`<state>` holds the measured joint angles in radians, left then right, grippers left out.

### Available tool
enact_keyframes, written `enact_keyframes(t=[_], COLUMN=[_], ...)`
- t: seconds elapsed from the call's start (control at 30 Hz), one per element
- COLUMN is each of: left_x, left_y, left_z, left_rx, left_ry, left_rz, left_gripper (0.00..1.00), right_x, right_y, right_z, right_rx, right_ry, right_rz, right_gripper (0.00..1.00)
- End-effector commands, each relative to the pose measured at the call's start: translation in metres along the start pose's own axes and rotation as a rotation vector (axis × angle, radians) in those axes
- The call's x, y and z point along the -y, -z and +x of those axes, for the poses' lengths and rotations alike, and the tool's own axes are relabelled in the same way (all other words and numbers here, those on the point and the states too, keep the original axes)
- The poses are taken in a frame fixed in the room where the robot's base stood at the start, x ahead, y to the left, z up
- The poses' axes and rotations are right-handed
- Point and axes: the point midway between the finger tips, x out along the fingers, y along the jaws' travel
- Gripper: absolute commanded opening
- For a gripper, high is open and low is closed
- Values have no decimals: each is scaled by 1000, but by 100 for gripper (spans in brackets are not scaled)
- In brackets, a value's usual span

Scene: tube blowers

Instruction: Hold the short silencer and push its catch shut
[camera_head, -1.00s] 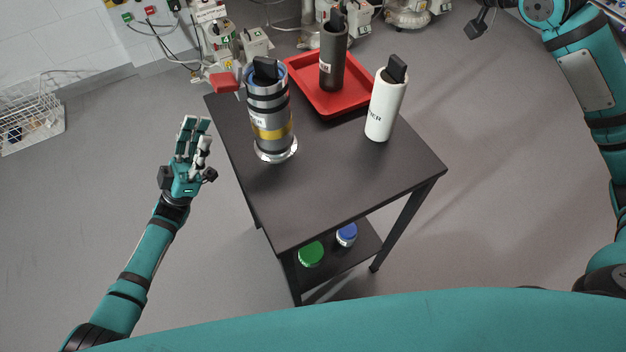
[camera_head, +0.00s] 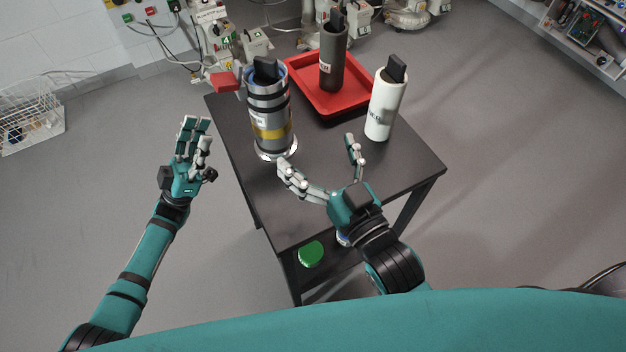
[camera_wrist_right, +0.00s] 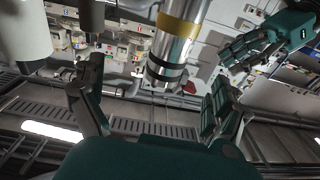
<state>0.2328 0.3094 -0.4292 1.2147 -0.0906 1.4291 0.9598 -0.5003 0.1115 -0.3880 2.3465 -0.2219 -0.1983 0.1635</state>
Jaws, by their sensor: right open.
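Three upright cylinders stand here, each with a black tilted flap on top: a wide silver one with black and yellow bands (camera_head: 268,108), a white one (camera_head: 385,105), and a dark grey one (camera_head: 332,60) in a red tray. I cannot tell surely which is the short silencer. My right gripper (camera_head: 318,150) is open and empty over the table's front part, fingers spread toward the silver and white cylinders, touching neither. The silver (camera_wrist_right: 178,35) and white (camera_wrist_right: 22,30) cylinders show in the right wrist view. My left gripper (camera_head: 194,138) is open and empty, left of the table.
The dark table (camera_head: 335,165) has bare room between the cylinders. The red tray (camera_head: 358,98) lies at its back. A green-topped item (camera_head: 311,253) sits on the lower shelf. A red object (camera_head: 223,82) is by the back left corner, with equipment behind.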

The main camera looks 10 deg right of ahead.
Motion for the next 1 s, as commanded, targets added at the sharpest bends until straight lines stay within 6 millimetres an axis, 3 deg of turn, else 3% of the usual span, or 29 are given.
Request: enact_keyframes(t=[0.2, 0.37, 0.57, 1.0], left_x=[0, 0, 0, 0], left_y=[0, 0, 0, 0], left_z=[0, 0, 0, 0], left_rx=[0, 0, 0, 0], left_ry=[0, 0, 0, 0], left_rz=[0, 0, 0, 0], left_gripper=[38, 38, 38, 38], right_x=[23, 27, 26, 23], right_y=[-22, -25, -26, -32], right_z=[-26, -24, 7, 95], right_rx=[63, 71, 68, 70], right_ry=[-27, -31, -30, -30], right_rz=[-32, -43, -44, -43], right_gripper=[100, 100, 100, 100])
